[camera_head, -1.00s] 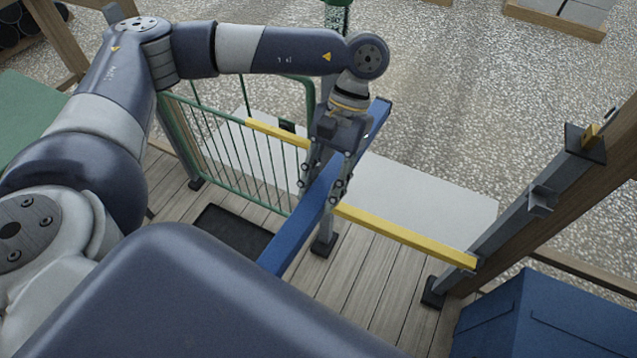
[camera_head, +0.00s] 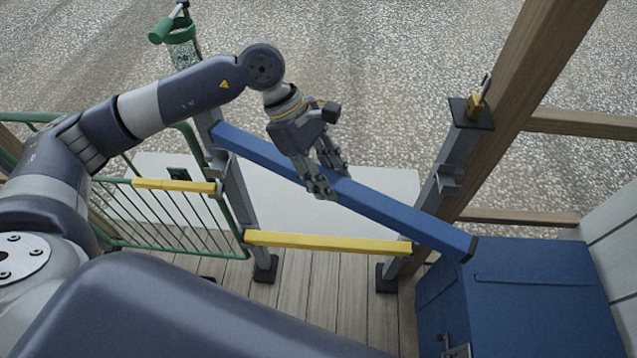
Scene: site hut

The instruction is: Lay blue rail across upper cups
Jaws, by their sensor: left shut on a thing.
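The blue rail (camera_head: 395,212) slants from the left post down to the lower right. My left gripper (camera_head: 328,182) is shut on it near its middle. The left post (camera_head: 236,196) has a grey upper cup (camera_head: 222,160); the rail's left end appears close to it, but I cannot tell if they touch. The right post (camera_head: 428,200) has its upper cup (camera_head: 447,178) uncovered. The rail passes in front of this post, below that cup in the picture, and its right end overlaps the blue box. My right gripper is not in view.
A yellow rail (camera_head: 330,243) spans the posts lower down. A green gate (camera_head: 150,220) with a yellow bar stands left. The blue box (camera_head: 530,300) is at lower right. A padlock (camera_head: 474,103) tops the right post. Open gravel lies behind.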

